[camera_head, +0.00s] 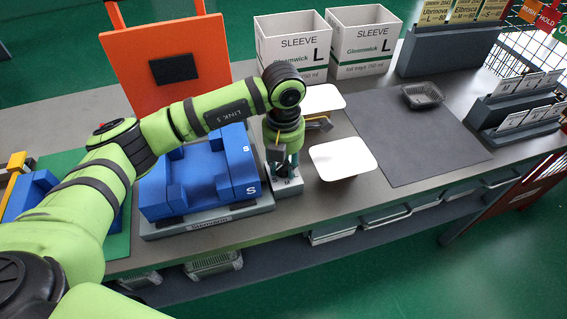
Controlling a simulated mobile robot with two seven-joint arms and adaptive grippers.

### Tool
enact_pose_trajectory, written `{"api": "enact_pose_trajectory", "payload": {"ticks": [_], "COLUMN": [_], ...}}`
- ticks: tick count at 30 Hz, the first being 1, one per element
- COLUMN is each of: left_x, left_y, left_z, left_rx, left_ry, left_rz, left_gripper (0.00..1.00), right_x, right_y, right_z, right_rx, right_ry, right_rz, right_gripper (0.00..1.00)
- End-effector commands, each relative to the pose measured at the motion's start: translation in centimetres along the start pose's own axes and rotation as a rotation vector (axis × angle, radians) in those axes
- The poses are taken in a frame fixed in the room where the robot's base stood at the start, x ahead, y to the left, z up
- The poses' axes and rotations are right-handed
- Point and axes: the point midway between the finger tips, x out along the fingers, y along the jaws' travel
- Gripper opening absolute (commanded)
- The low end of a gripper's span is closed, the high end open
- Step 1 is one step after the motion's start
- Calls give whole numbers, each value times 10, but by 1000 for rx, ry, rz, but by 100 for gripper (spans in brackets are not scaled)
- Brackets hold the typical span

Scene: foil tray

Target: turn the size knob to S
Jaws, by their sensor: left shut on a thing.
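My left gripper (280,160) points down over a small light-grey knob box (287,188) at the right end of the grey machine base (205,219). Its fingers are shut on the size knob, which they and the wrist mostly hide. A letter that looks like M shows on the box's face; I cannot read where the knob points. A blue block (208,185) marked S sits on the base, just left of the gripper. My right gripper is not in view.
An orange upright panel (205,40) stands behind the base. Two white SLEEVE L boxes (292,62) stand at the back.

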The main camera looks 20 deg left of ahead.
Motion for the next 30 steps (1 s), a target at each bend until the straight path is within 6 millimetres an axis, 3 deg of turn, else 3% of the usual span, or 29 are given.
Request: {"api": "enact_pose_trajectory", "payload": {"ticks": [4,5,6,16,20,30], "left_x": [0,0,0,-1,-10,-78], "left_y": [0,0,0,0,0,0], "left_z": [0,0,0,0,1,1], "left_rx": [-2,-2,-2,-2,-2,-2], "left_ry": [0,0,0,-1,-2,-6], "left_rz": [1,1,1,0,1,2], "left_gripper": [0,40,56,57,57,57], "right_x": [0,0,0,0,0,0], "right_y": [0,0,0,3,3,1], "right_z": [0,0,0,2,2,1], "right_rx": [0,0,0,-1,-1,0], "right_ry": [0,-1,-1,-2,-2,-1], "right_rz": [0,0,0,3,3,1], "right_gripper": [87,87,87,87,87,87]}}
